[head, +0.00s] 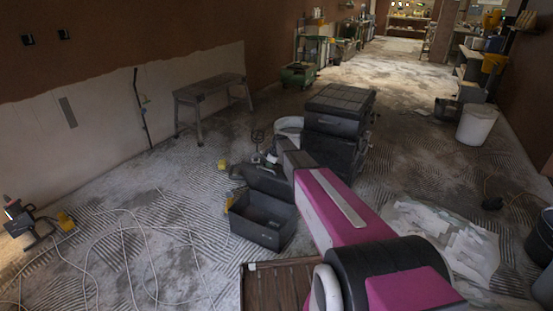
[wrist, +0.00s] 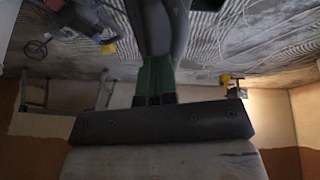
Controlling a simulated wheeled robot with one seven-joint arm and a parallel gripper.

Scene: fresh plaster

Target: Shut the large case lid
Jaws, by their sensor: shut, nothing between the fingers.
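A large dark case (head: 262,229) stands open on the floor in the middle of the head view, its inside showing. Its dark lid (head: 265,180) appears tipped back at the far side; its exact angle is hard to tell. My gripper (head: 271,157) is just beyond the lid, small and partly lost among dark items, at the end of my magenta arm. In the wrist view my gripper (wrist: 156,75) shows its fingers together, with nothing seen held. I cannot tell whether it touches the lid.
A stack of black boxes (head: 337,125) stands behind my arm. A white bucket (head: 289,127) is beside it. A slatted wooden piece (head: 270,285) lies in front of the case. Cables (head: 130,240) lie on the left floor. A trestle (head: 210,92) stands by the wall.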

